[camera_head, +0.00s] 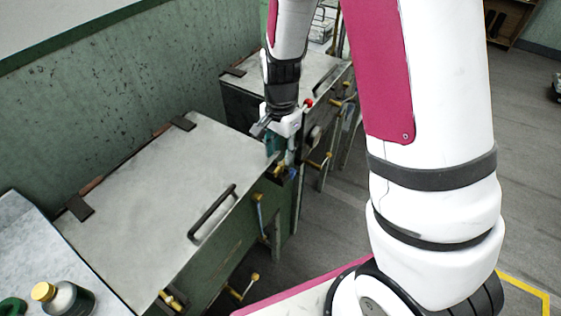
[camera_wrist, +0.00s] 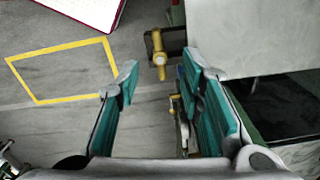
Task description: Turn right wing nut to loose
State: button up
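A brass wing nut (camera_wrist: 158,57) on a dark bracket shows in the wrist view, ahead of my gripper (camera_wrist: 160,82) and between the lines of its two teal fingers. The fingers are wide apart with nothing between the tips. In the head view my gripper (camera_head: 275,148) is at the right front corner of the near basin (camera_head: 150,190), close above a brass fitting (camera_head: 279,170) that seems to be the same wing nut. Whether a finger touches it I cannot tell. Another brass fitting (camera_head: 170,300) is at the basin's left front.
The near basin's flat lid is shut and has a dark handle (camera_head: 212,211). A brass-knobbed crank (camera_head: 243,287) sticks out below. A second basin (camera_head: 310,72) stands behind my gripper. A bottle (camera_head: 64,297) stands at lower left. Floor at the right is open.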

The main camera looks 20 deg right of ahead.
aim_at(280, 164)
jog(key=shift+f, duration=2.55)
grip_shut()
